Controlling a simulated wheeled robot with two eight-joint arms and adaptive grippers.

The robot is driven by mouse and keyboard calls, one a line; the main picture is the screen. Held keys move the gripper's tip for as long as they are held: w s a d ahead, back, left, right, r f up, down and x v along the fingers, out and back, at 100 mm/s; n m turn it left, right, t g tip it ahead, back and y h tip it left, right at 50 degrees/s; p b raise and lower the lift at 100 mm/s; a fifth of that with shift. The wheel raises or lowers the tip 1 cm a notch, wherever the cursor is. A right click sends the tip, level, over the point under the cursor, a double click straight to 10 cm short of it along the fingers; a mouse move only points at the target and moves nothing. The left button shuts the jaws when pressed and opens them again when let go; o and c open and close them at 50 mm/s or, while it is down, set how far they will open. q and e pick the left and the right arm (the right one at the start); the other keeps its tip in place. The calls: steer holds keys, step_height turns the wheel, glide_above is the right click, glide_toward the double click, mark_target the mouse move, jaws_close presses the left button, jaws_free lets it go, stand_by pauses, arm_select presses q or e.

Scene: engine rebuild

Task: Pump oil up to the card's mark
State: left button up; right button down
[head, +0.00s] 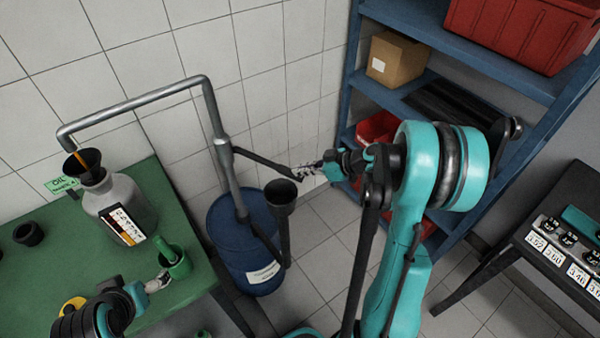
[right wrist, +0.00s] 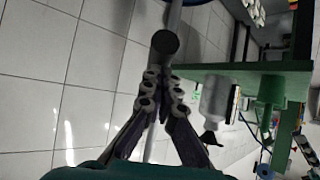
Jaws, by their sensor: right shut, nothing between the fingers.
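A grey jug (head: 135,193) stands on the green bench with a dark funnel (head: 93,176) in its neck. A card (head: 122,225) with a coloured scale is at its front; the oil level cannot be read. The metal pump pipe (head: 150,97) rises from the blue drum (head: 240,225) and bends down over the funnel, where an amber streak shows. The dark pump lever (head: 262,162) slopes right towards my right gripper (head: 308,172). That gripper is shut and empty, its fingers close to the lever's round end (right wrist: 165,42); contact is unclear. My left gripper (head: 158,284) is beside a green can (head: 178,264), jaw state unclear.
A dark cup-topped tube (head: 282,215) stands at the drum's right. Blue shelving (head: 480,55) with a cardboard box (head: 397,60) and red bins is behind my right arm. A dark table (head: 485,262) with labelled parts is at the right. A green oil sign (head: 62,185) is on the left.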

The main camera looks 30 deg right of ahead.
step_height(320, 180, down, 2)
steer(key=shift+f+b, duration=0.1)
steer(key=shift+b, duration=0.65)
arm_select(q)
step_height(320, 180, down, 2)
steer(key=shift+s+f, duration=0.15)
steer(key=shift+f, duration=0.05)
arm_select(e)
steer(key=shift+s+a+f, duration=0.1)
steer(key=shift+s+f, duration=0.1)
steer(key=shift+a, duration=0.1)
